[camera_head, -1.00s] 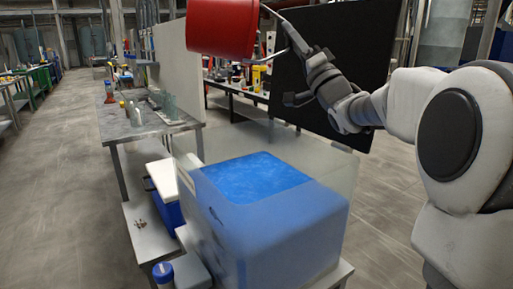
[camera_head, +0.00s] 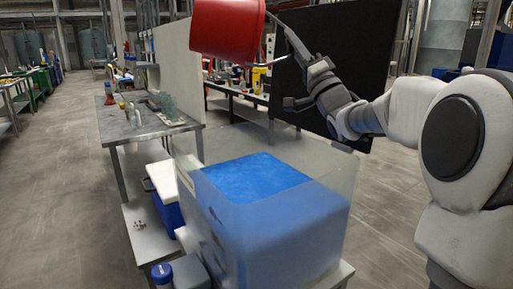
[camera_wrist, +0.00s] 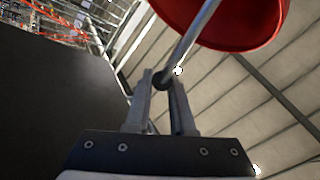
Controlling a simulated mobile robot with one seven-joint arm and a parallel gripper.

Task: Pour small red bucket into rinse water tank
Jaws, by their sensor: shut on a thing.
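The small red bucket (camera_head: 226,28) hangs in the air at the top of the head view, its upper part cut off by the frame. My gripper (camera_wrist: 164,80) is shut on the bucket's thin metal handle (camera_wrist: 196,32); the red bucket also shows at the top of the wrist view (camera_wrist: 225,22). The rinse water tank (camera_head: 335,192) is a clear-walled box with blue water (camera_head: 255,177) inside. It stands below the bucket and a little nearer to me.
A workbench (camera_head: 118,128) with bottles and glassware stands behind the tank on the left. A black panel (camera_head: 335,65) stands behind my arm, and a pale panel (camera_head: 180,55) behind the bucket. A blue cooler with a white lid (camera_head: 163,178) sits left of the tank.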

